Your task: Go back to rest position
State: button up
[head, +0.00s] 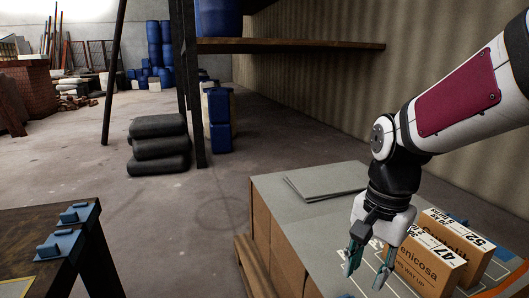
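My gripper (366,268) hangs from the arm at the right of the head view, fingers pointing down. Its two teal fingers are spread apart with nothing visible between them. It is over the grey-topped stack of boxes (275,225), just left of a brown carton (432,265) marked 47. A second carton (462,238) marked 52 stands behind that one. I cannot tell the exact height of the fingers above the surface.
Flat grey sheets (325,184) lie on the stack's far part. A dark table (45,235) with blue fixtures stands at lower left. Black sacks (158,146) and blue canisters (219,120) stand beyond by a shelf (290,45). The floor between is clear.

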jog(key=s+r+n, duration=0.2)
jog(key=s+n, duration=0.3)
jog(key=s, duration=0.7)
jog(key=s+r+n, duration=0.2)
jog(key=s+n, duration=0.3)
jog(key=s, duration=0.6)
notch_tip(320, 180, up, 34)
jog(key=t+p, duration=0.4)
jog(key=p, duration=2.8)
jog(key=shift+w+d, duration=0.15)
jog(key=shift+d, duration=0.25)
